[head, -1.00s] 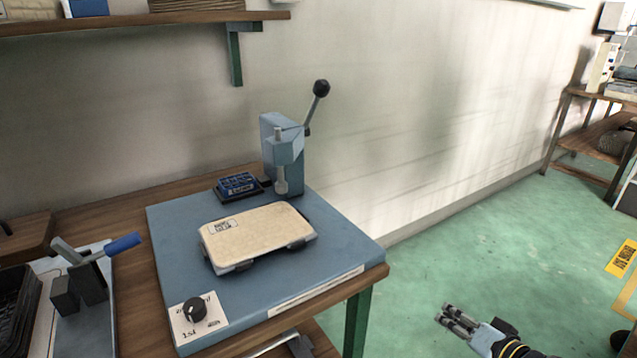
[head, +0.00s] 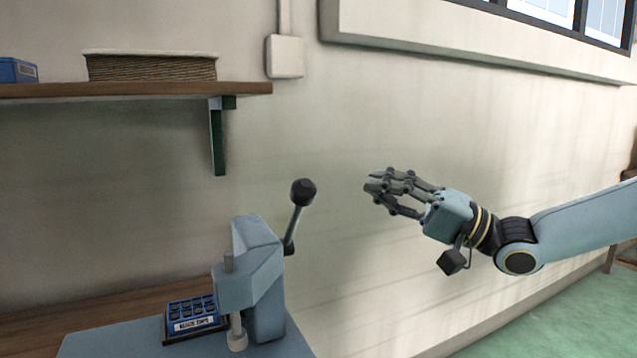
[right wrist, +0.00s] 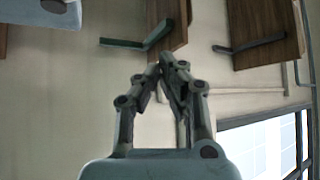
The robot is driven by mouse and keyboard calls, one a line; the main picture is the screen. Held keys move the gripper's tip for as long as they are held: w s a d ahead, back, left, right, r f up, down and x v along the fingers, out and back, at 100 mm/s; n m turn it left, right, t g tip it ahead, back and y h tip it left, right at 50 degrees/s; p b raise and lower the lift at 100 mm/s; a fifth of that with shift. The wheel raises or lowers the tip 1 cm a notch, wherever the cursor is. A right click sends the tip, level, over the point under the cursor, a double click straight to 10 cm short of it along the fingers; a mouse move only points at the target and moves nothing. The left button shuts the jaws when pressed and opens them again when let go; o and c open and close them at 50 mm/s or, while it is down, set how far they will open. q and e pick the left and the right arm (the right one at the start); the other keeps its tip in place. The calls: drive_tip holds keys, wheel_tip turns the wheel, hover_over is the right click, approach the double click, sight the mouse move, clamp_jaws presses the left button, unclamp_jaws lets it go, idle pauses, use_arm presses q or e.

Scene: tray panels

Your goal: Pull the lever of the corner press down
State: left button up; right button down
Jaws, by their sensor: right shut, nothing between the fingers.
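The corner press (head: 256,270) is a blue-grey block on the corner of a blue panel (head: 110,343) in the head view. Its lever (head: 296,222) is a grey rod with a black ball knob (head: 303,192), pointing up and slightly right. My right gripper (head: 372,187) is to the right of the knob at about its height, apart from it, with fingers pointing left. Its fingertips are together with nothing between them, as the right wrist view (right wrist: 170,62) also shows. The lever is not clearly seen in the wrist view. My left gripper is not in view.
A blue box in a black tray (head: 194,316) sits left of the press. A wooden shelf (head: 130,90) with a green bracket (head: 217,140) is on the wall above. A white wall box (head: 285,56) hangs right of the shelf. Open space lies between knob and gripper.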

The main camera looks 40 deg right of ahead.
drive_tip(key=r+b, duration=0.1)
drive_tip(key=b, duration=0.6)
hover_over(293, 222)
drive_tip(key=s+d, duration=0.2)
drive_tip(key=d, duration=0.2)
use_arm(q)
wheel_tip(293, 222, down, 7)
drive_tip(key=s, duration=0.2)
use_arm(e)
drive_tip(key=shift+w+a+r, duration=0.1)
drive_tip(key=shift+w+r, duration=0.05)
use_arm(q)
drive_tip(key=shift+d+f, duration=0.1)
